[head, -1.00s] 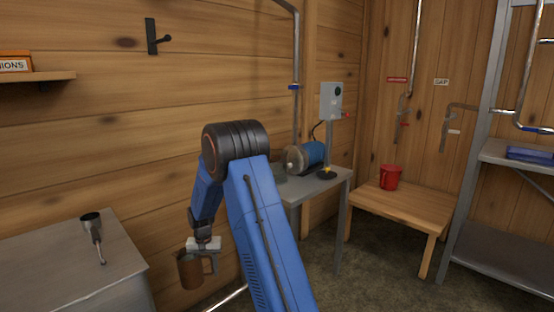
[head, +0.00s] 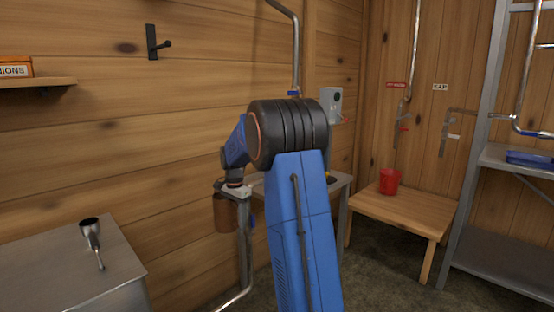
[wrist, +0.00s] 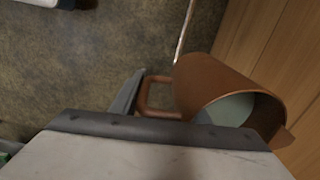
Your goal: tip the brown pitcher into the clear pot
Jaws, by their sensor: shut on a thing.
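The brown pitcher (head: 225,213) hangs upright below my gripper (head: 235,190) in the head view, near the wooden wall. In the wrist view the pitcher (wrist: 215,85) is at the right, with its handle (wrist: 158,97) toward a grey finger. A pale grey-green surface shows inside it; I cannot tell if that is liquid or the bottom. My gripper is shut on the pitcher at its handle side; the exact contact is partly hidden. I do not see the clear pot in any view.
A metal pipe (head: 244,265) runs beside the pitcher. A metal-topped unit (head: 60,265) with a ladle-like tool (head: 92,238) stands at left. A grey table (head: 345,187) is partly behind my arm. A red container (head: 389,181) sits on a wooden bench (head: 405,212).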

